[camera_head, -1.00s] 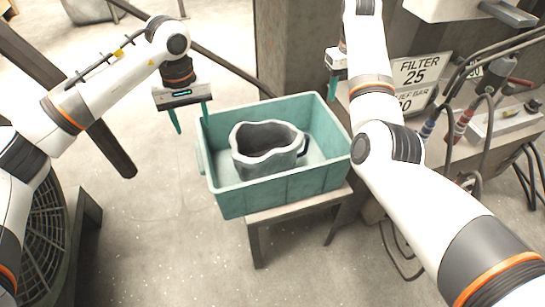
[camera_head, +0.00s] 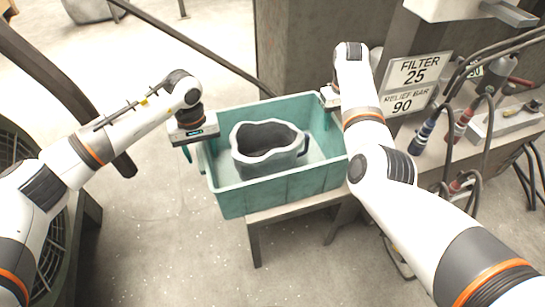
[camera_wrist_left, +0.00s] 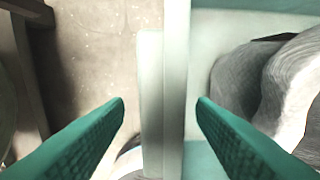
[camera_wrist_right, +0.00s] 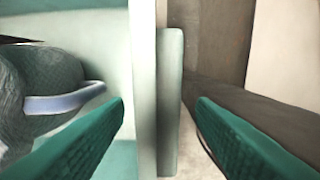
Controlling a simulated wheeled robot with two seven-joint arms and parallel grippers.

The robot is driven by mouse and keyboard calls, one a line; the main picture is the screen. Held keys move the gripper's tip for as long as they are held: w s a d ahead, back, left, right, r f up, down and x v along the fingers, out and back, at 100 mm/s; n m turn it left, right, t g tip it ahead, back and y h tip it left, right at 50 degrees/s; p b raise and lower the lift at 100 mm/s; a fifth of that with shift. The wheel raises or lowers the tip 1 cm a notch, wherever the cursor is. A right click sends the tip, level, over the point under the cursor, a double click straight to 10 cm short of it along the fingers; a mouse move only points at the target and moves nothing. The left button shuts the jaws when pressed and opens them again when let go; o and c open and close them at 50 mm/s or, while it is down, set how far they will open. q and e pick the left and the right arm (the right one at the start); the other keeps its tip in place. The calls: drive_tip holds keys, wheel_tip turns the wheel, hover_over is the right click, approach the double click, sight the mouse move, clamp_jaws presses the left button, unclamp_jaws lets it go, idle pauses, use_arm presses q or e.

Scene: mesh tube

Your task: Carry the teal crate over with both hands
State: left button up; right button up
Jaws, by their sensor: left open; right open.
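The teal crate (camera_head: 290,188) sits on a small stand, with a grey wavy-rimmed vessel (camera_head: 265,160) inside it. My left gripper (camera_head: 196,152) is at the crate's left wall. In the left wrist view its open teal fingers (camera_wrist_left: 160,110) are on either side of the crate's left wall and handle lip (camera_wrist_left: 163,90). My right gripper is at the crate's right wall, its fingers hidden in the head view behind the arm and wall. In the right wrist view its open fingers (camera_wrist_right: 160,110) are on either side of the right wall and lip (camera_wrist_right: 168,90).
The crate's stand (camera_head: 254,240) has open floor in front of it. A bench with hoses and valves (camera_head: 470,125) stands close on the right, with a filter sign (camera_head: 418,72). A thick pillar (camera_head: 300,50) rises behind the crate. A round fan-like grille is at the left.

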use_arm(q)
clamp_jaws()
use_arm(e)
clamp_jaws()
use_arm(q)
drive_tip(key=shift+r, duration=0.15)
use_arm(e)
drive_tip(key=shift+r, duration=0.15)
